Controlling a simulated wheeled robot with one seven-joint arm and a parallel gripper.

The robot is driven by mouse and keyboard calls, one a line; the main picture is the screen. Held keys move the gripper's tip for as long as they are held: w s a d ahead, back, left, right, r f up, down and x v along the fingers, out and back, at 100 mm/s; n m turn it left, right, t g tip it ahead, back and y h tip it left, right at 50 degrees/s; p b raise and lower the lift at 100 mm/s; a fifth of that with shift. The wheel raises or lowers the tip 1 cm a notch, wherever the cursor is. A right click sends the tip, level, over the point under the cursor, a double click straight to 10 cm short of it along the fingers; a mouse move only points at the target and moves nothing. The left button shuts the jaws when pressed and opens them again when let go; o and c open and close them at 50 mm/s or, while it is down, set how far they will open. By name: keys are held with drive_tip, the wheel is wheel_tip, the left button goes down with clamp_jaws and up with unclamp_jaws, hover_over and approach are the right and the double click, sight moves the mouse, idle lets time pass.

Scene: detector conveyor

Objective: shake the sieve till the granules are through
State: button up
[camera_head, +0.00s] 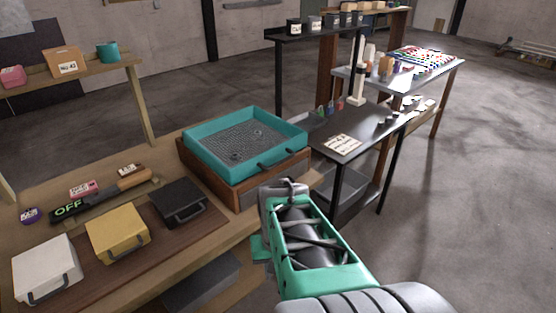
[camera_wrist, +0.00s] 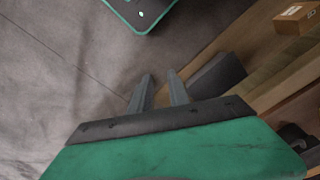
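The sieve (camera_head: 205,164) is a teal square frame with a grey mesh floor and a dark handle on its front wall. It sits level on a brown wooden box (camera_head: 243,193) on the bench. A few small marks show on the mesh; I cannot tell whether they are granules. My gripper (camera_wrist: 159,80) shows two grey fingers apart with nothing between them in the wrist view. In the head view my wrist is just in front of the box, below and right of the sieve handle, and its fingers are mostly hidden. The sieve is not recognisable in the wrist view.
On the wooden bench stand white (camera_head: 46,268), yellow (camera_head: 117,235) and black (camera_head: 178,203) lidded boxes with handles. A dark metal table (camera_head: 352,128) stands right of the sieve. Open floor lies at the right.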

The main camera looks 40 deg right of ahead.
drive_tip(key=s+d+f+m+y, duration=0.2)
drive_tip(key=s+d+f+m, duration=0.25)
drive_tip(key=d+f, duration=0.35)
drive_tip(key=m+t+h, duration=0.1)
drive_tip(key=m+t, duration=0.6)
drive_tip(key=t, duration=0.8)
approach(282, 162)
drive_tip(key=w, duration=0.3)
drive_tip(key=shift+h, duration=0.3)
drive_tip(key=w, duration=0.2)
drive_tip(key=w+f+p, duration=0.1)
drive_tip(key=w, duration=0.2)
drive_tip(key=w+f, duration=0.1)
drive_tip(key=w, duration=0.1)
drive_tip(key=shift+w+a+f+p, duration=0.1)
drive_tip(key=shift+w+a+p, duration=0.1)
drive_tip(key=shift+p, duration=0.1)
drive_tip(key=shift+c, duration=0.2)
clamp_jaws()
